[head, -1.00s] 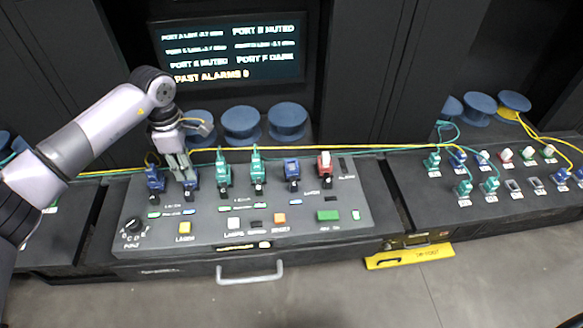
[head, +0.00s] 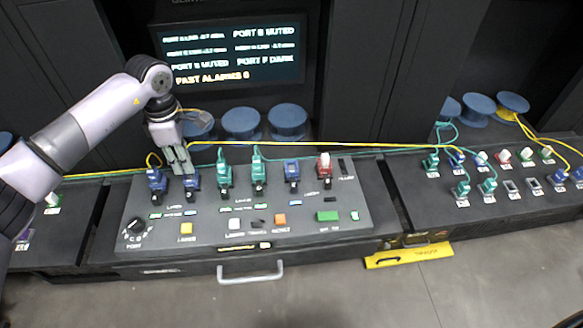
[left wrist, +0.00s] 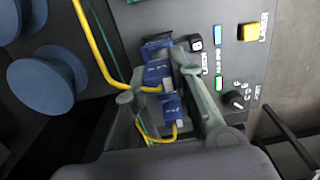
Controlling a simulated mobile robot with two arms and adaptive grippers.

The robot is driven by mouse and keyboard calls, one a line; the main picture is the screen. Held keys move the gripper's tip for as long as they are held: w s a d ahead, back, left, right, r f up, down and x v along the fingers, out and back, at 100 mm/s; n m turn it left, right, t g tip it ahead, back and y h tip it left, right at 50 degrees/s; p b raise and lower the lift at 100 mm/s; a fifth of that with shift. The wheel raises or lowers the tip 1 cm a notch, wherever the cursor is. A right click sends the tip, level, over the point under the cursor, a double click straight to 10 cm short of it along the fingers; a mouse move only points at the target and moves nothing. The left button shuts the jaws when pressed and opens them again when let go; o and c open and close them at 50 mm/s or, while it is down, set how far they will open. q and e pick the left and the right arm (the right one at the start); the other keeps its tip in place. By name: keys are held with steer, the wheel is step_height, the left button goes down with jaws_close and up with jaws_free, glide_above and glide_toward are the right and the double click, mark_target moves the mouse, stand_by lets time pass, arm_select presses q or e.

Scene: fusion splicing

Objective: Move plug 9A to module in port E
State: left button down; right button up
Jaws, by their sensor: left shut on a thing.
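My left gripper (head: 180,168) points down at the blue plugs on the console's left end. I cannot read the plug's label for certain. Another blue body (left wrist: 157,72) sits directly beside it, partly hidden by the fingers. In the head view, a blue module with a yellow cable loop (head: 156,180) stands left of the fingers. The fifth port from the left holds a blue module (head: 291,171) with no cable visible. My right gripper is not in view.
Teal plugs (head: 224,174) and a red-and-white module (head: 323,167) stand in the same row. A yellow cable (head: 350,144) runs behind the row to the right-hand rack (head: 500,215). Blue spools (head: 241,123) stand behind. The screen (head: 230,50) reads "Port F dark".

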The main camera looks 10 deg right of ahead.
arm_select(q)
steer(key=shift+r+p, duration=0.55)
steer(key=shift+r, duration=1)
